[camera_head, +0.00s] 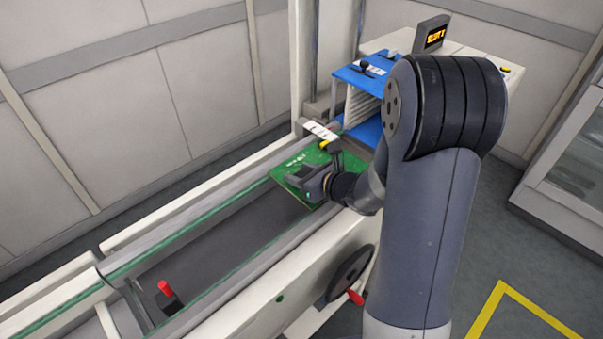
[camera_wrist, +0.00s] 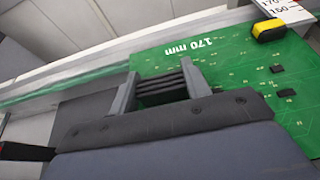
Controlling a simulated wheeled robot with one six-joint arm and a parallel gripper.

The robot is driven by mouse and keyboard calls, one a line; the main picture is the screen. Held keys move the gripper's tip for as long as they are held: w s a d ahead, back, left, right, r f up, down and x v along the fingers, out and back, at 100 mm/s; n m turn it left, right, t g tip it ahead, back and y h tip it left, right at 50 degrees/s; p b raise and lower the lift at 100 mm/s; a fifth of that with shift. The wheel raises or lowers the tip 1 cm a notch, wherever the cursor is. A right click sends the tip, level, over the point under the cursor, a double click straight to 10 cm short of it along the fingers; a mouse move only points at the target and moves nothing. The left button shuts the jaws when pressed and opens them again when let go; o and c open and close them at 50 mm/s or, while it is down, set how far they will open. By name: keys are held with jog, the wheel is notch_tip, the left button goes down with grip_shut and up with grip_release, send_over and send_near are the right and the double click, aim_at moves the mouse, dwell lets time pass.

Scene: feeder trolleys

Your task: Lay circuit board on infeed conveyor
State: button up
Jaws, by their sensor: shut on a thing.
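The green circuit board (camera_head: 291,175) is in my gripper (camera_head: 318,185), over the far end of the infeed conveyor (camera_head: 218,239) in the head view. In the wrist view the board (camera_wrist: 228,62) bears the print "170 mm", and my gripper (camera_wrist: 160,85) is shut on it near its left part. The conveyor's rail (camera_wrist: 65,85) runs beside the board there. The board looks about level with the rails; whether it touches them I cannot tell. The part of the board under my gripper is hidden.
A blue rack (camera_head: 362,80) with stacked slots stands beyond the board. A scale with a yellow slider (camera_wrist: 270,30) sits by the board's far edge. A red-handled crank wheel (camera_head: 350,275) is on the conveyor's near side.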

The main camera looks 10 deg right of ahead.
jog(key=shift+f+b, duration=0.45)
jog(key=shift+b, duration=0.05)
jog(key=o, duration=1.3)
jog(key=v, duration=1)
jog(key=shift+s+d+r, duration=0.15)
jog(key=shift+s+d, duration=0.05)
jog(key=shift+s, duration=0.1)
jog(key=shift+w, duration=0.1)
jog(key=x, duration=1)
jog(key=shift+w+a, duration=0.2)
jog(key=shift+a, duration=0.05)
jog(key=shift+p, duration=0.3)
jog(key=shift+r, duration=0.1)
jog(key=shift+d+f, duration=0.1)
jog(key=shift+f, duration=0.1)
